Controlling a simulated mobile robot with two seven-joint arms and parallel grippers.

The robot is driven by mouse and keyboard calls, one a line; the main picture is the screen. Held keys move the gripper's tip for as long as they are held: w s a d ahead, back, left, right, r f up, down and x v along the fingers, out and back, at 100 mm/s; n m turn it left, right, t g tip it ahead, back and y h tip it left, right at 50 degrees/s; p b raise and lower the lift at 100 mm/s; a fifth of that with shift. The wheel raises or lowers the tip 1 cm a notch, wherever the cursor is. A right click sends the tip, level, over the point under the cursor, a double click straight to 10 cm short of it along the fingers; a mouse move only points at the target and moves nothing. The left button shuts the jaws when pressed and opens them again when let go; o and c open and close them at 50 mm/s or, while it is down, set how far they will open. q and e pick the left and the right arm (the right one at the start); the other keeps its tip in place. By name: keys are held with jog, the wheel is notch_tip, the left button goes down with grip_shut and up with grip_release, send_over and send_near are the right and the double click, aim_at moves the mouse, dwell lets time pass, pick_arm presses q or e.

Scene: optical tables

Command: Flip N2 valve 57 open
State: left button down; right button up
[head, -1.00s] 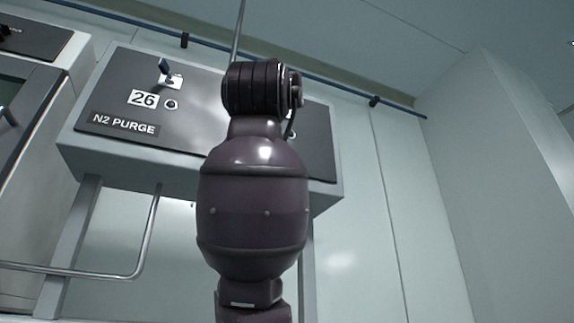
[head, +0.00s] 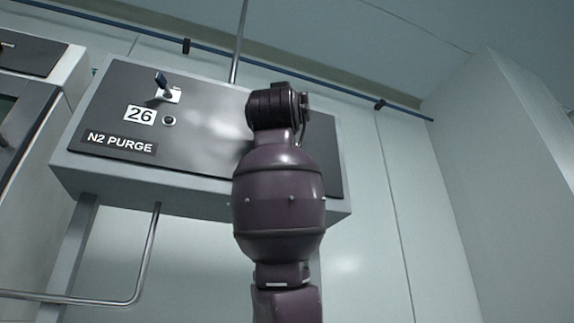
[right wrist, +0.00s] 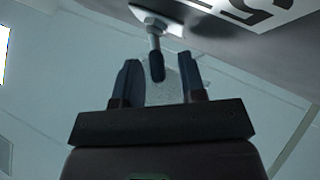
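The right wrist view shows a toggle lever (right wrist: 156,62) with a dark tip on a silver stem, mounted on a bright plate (right wrist: 152,18). A white label (right wrist: 255,9) beside it is cut off, and its number cannot be read in full. My right gripper (right wrist: 160,62) is open. The lever tip appears between its two dark fingers; whether it touches either one is unclear. In the head view my right arm hides part of the N2 PURGE panel (head: 205,130), and no valve marked 57 is visible there. My left gripper is out of view.
A bent metal rail (head: 148,255) runs below the panel. A cabinet (head: 30,120) stands at left.

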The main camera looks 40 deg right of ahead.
jog(key=shift+w+d+r, duration=0.15)
jog(key=shift+c, duration=0.4)
grip_shut()
